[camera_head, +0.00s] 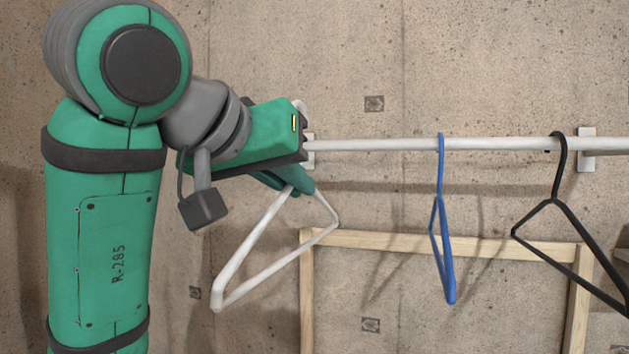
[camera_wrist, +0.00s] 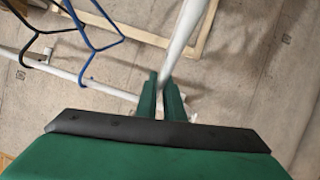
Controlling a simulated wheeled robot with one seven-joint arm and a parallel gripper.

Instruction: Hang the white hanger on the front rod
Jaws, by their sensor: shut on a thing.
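The white hanger (camera_head: 277,268) hangs tilted from my gripper (camera_head: 300,184), which is shut on it near its top. In the wrist view the white hanger (camera_wrist: 182,40) runs up and away from between the fingers of my gripper (camera_wrist: 163,92). The hanger's hook is mostly hidden behind my gripper; a pale curved piece shows just above it. The light grey rod (camera_head: 380,145) runs across the head view, its left end beside my gripper. It also shows in the wrist view (camera_wrist: 66,73). I cannot tell whether the hook touches the rod.
A blue hanger (camera_head: 447,250) hangs at the rod's middle and a black hanger (camera_head: 560,203) near its right end. The rod between my gripper and the blue hanger is bare. A wooden frame (camera_head: 400,241) stands below, against the concrete wall (camera_head: 290,50).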

